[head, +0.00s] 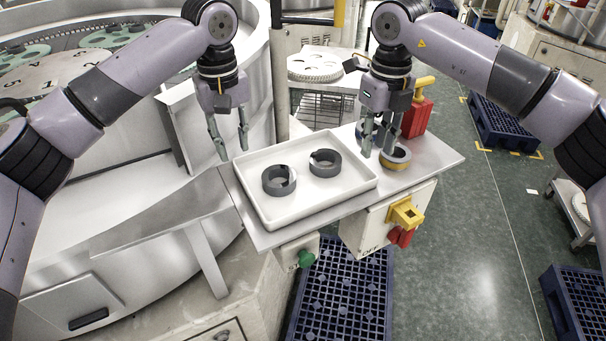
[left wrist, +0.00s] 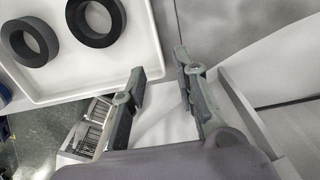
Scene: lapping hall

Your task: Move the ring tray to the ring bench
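The ring tray (head: 304,196) is a shallow white tray on a grey metal shelf. Two dark rings (head: 279,180) (head: 325,163) lie in it; the tray (left wrist: 60,82) and rings (left wrist: 98,22) also show in the left wrist view. My left gripper (head: 234,155) is open, pointing down at the tray's back left corner, with nothing held. In the left wrist view its fingers (left wrist: 160,64) stand apart close to the rim; contact is unclear. My right gripper (head: 377,154) is open past the tray's right end, fingers apart. I cannot tell which surface is the ring bench.
A yellow-and-grey ring (head: 397,160) lies on the shelf (head: 436,160) by my right gripper. A yellow-and-red switch (head: 405,214) sits below the front edge.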

